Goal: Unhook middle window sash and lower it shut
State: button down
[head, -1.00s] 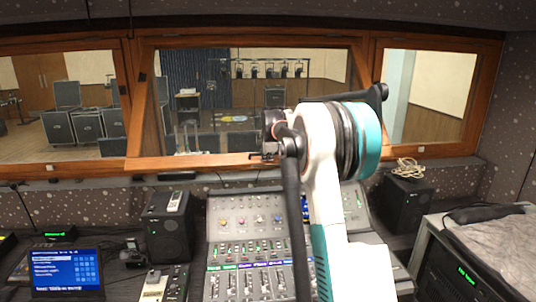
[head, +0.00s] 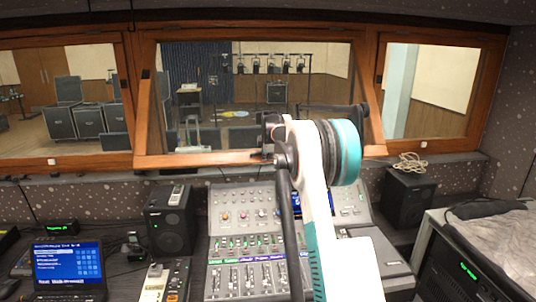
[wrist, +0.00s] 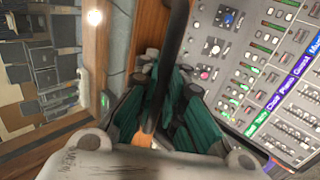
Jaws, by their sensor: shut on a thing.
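The middle window sash (head: 205,159) is a wood-framed pane in the centre of the head view. Its bottom rail stands out from the wall, so the sash is tilted inward. My gripper (head: 268,140) is at the middle of this rail, largely hidden by my arm. In the wrist view my gripper (wrist: 160,120) has its teal-padded fingers closed around a narrow brown and dark piece at the sash. The exact grip is partly hidden. The sash's wood also shows in the wrist view (wrist: 98,60). No hook can be made out clearly.
A mixing desk (head: 245,235) stands below the sash. Black speakers stand left (head: 170,228) and right (head: 408,198) of it. A laptop (head: 68,268) is at lower left.

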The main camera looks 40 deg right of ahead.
jog(key=shift+w+d+r+x, duration=0.1)
jog(key=shift+w+r+x, duration=0.05)
jog(key=shift+x, duration=0.75)
jog(key=shift+w+d+r+x, duration=0.1)
jog(key=shift+w+r+x, duration=0.05)
jog(key=shift+x, duration=0.8)
jog(key=shift+w+d+r+x, duration=0.1)
jog(key=shift+w+r+x, duration=0.05)
jog(key=shift+x, duration=0.75)
jog(key=c, duration=1.4)
grip_release()
jog(key=shift+s, duration=0.1)
